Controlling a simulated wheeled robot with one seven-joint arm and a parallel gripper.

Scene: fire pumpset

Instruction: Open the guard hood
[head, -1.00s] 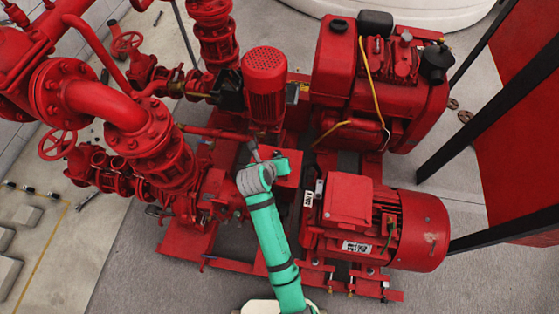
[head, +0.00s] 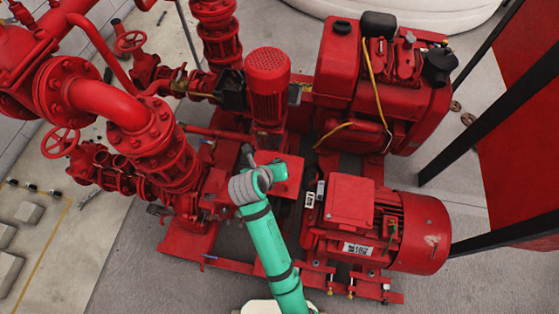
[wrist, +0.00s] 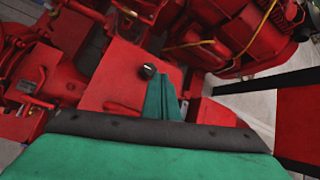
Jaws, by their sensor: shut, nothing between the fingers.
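The guard hood (head: 285,187) looks like a red box cover between the pump on the left and the electric motor on the right. It appears to be down, partly hidden behind my arm. In the wrist view the red panel that I take for the hood (wrist: 112,82) carries a round black knob (wrist: 148,71). My gripper (wrist: 163,95) has teal fingers that are shut and empty. In that view they appear just beside the knob; I cannot tell whether they touch it. In the head view my gripper (head: 279,172) is over the hood.
The red electric motor (head: 420,232) stands right of the hood. A red engine (head: 385,85) and a vertical motor (head: 267,85) stand behind. Pump pipework (head: 165,150) crowds the left. Bare floor (head: 130,265) lies front left. Black posts (head: 500,105) stand at the right.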

